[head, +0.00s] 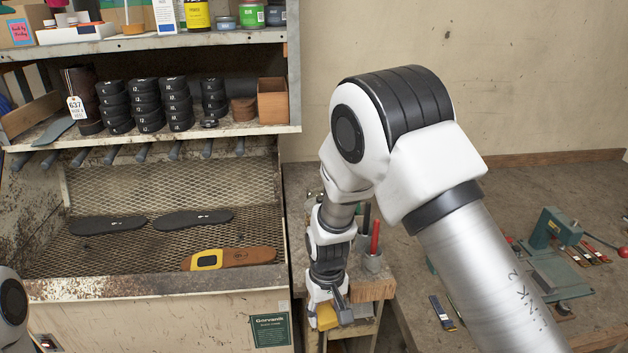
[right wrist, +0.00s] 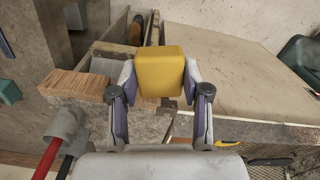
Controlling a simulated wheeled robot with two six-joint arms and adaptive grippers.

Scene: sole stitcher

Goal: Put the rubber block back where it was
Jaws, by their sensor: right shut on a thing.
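The rubber block is a yellow block with rounded edges (right wrist: 160,72). It sits between the two fingers of my right gripper (right wrist: 160,85) in the right wrist view, with a finger pressed against each side. In the head view my right gripper (head: 329,308) hangs low in front of the end of the wooden bench, and part of the yellow block (head: 326,317) shows at its fingers. The block is in the air, clear of the bench top. My left gripper is outside the picture.
A grey cup with a red-handled tool (head: 374,250) stands on the bench beside my right wrist. A mesh tray (head: 150,238) at left holds dark soles and a brown sole with a yellow piece (head: 228,259). A green machine (head: 555,230) stands on the right bench.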

